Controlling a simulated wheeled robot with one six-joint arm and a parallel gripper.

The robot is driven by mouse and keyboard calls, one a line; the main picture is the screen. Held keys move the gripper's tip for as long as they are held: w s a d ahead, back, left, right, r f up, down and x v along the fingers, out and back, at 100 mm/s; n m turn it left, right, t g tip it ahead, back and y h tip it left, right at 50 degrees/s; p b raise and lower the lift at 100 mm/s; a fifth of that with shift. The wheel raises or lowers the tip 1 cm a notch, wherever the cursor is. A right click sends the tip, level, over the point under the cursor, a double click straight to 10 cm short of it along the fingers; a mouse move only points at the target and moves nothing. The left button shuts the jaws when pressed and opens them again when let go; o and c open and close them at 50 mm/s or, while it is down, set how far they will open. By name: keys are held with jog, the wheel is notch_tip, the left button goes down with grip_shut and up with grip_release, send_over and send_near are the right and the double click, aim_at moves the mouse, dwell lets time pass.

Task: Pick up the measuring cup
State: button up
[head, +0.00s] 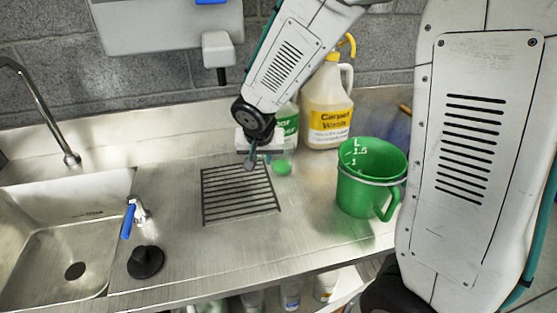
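The measuring cup (357,190) is a green jug with white markings and a handle at its front right. It stands upright on the steel counter, right of the drain grate. My gripper (250,163) is above the back of the grate, to the left of the cup and apart from it. Its fingers are small, dark and seen at an angle, so I cannot tell whether they are open or shut. I see nothing clearly held in it. My arm link covers the area just right of the cup.
A Carpet Wash jug (327,108) and a green-labelled bottle (287,122), partly hidden by my arm, stand behind. The counter (265,245) in front is clear.

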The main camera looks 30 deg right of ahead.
aim_at(262, 164)
jog(key=x, duration=0.5)
jog(key=shift+f, duration=0.15)
grip_shut()
jog(key=shift+r, duration=0.2)
